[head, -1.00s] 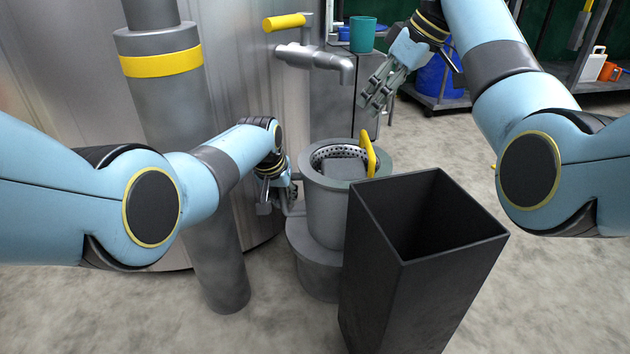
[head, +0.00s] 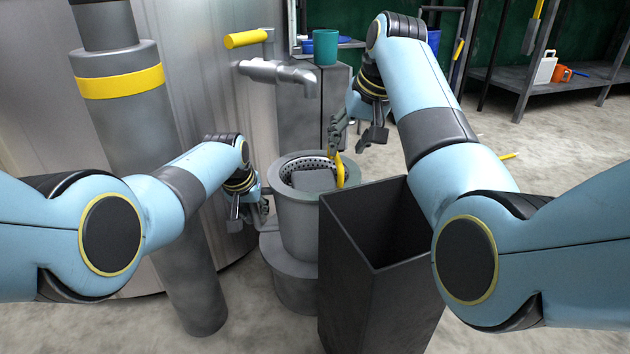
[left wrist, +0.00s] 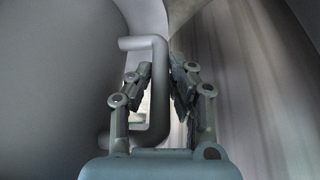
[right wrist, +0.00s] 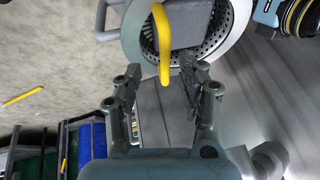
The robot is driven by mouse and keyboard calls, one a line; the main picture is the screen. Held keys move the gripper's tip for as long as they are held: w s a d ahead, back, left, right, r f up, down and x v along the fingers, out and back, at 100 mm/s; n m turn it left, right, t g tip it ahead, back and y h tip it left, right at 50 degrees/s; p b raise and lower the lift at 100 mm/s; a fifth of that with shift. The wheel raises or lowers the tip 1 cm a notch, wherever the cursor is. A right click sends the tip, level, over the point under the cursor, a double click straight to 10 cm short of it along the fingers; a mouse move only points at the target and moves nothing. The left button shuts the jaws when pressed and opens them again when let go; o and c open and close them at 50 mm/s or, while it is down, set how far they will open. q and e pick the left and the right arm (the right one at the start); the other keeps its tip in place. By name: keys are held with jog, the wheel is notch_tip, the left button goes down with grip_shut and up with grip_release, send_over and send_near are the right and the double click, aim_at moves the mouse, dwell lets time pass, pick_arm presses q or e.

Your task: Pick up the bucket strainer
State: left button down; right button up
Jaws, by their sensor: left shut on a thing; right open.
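The bucket strainer (head: 291,168) is a perforated metal basket with a yellow handle (head: 340,170) upright at its right side. It sits inside a grey bucket (head: 298,225) and holds a grey block (head: 313,180). My left gripper (head: 250,210) is shut on the bucket's side handle; in the left wrist view this bracket-shaped bar (left wrist: 158,115) passes between the fingers. My right gripper (head: 355,138) is open and empty, above and just behind the yellow handle. In the right wrist view the yellow handle (right wrist: 165,45) appears ahead of and between the open fingers (right wrist: 158,75), with no visible contact.
The bucket stands on a grey round base (head: 292,285). A tall dark open bin (head: 350,265) stands close at its front right. A tap (head: 280,72) with a yellow lever juts out behind the bucket, and a grey post (head: 165,200) stands left. A teal cup (head: 326,46) sits behind.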

aim_at(338, 155)
jog(key=x, duration=0.5)
jog(key=shift+w+a+r, duration=0.1)
jog(key=shift+w+a, duration=0.2)
jog(key=shift+a, duration=0.05)
jog(key=shift+c, duration=0.2)
grip_shut()
